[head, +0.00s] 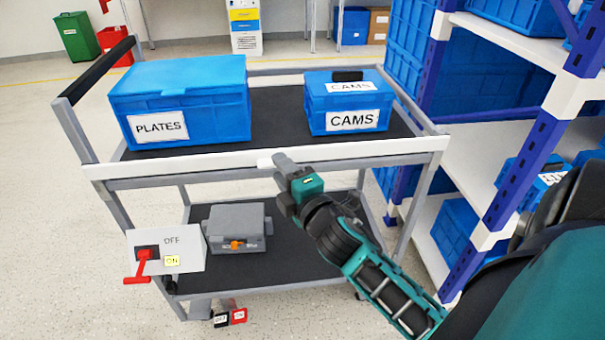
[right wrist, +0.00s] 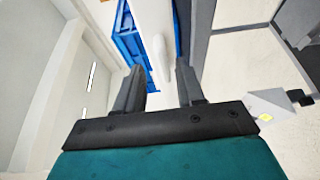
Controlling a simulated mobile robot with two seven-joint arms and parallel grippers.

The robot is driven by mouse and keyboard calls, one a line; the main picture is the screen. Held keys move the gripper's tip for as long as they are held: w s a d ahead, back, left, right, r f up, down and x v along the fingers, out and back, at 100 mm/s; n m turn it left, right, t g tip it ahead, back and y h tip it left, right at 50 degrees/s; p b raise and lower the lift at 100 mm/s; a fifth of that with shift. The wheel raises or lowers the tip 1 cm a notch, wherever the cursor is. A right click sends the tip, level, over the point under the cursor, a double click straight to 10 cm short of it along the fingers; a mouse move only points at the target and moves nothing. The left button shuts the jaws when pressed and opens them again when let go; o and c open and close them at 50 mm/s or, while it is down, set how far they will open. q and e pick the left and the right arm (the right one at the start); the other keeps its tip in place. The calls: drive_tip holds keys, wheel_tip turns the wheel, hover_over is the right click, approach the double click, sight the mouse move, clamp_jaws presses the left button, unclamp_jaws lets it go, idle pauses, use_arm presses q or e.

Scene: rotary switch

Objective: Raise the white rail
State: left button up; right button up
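The white rail (head: 190,161) runs level across the front of the cart's top shelf. It also shows in the right wrist view (right wrist: 148,18), stretching away beyond the fingers. A short white handle (head: 265,163) sticks out from the rail, and it appears as a rounded knob (right wrist: 161,60) in the right wrist view. My right gripper (head: 281,161) is at the rail's middle, right beside the handle. Its two fingers (right wrist: 158,80) are spread, with the handle's end in line with the gap between them. I cannot tell whether they touch it. My left gripper is not in view.
Blue bins labelled PLATES (head: 180,104) and CAMS (head: 349,110) stand on the top shelf behind the rail. A grey case (head: 237,227) sits below. A switch box (head: 190,250) with a red lever (head: 138,270) is at the cart's left. A shelving rack (head: 520,165) stands close on the right.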

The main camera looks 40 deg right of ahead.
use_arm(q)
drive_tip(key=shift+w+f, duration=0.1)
use_arm(e)
drive_tip(key=s+a, duration=0.1)
drive_tip(key=s, duration=1)
drive_tip(key=shift+a, duration=0.3)
drive_tip(key=shift+r, duration=0.1)
use_arm(q)
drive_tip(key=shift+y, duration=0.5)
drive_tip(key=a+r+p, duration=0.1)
drive_tip(key=p, duration=0.2)
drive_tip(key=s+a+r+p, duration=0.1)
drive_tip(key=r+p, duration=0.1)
drive_tip(key=p, duration=0.1)
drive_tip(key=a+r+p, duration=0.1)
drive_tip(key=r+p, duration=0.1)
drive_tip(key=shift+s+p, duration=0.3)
drive_tip(key=shift+p, duration=0.1)
use_arm(e)
drive_tip(key=s+a+f+m+g+y, duration=0.2)
drive_tip(key=a+f+m+g, duration=0.1)
drive_tip(key=a+f+m, duration=0.2)
drive_tip(key=s+a+f+m+g+y, duration=0.2)
drive_tip(key=a+f+m+g+y, duration=0.1)
drive_tip(key=a+f+m, duration=0.3)
drive_tip(key=m+g, duration=0.1)
drive_tip(key=m, duration=0.1)
drive_tip(key=shift+s+a+f+m, duration=0.15)
drive_tip(key=shift+s+f+m, duration=0.15)
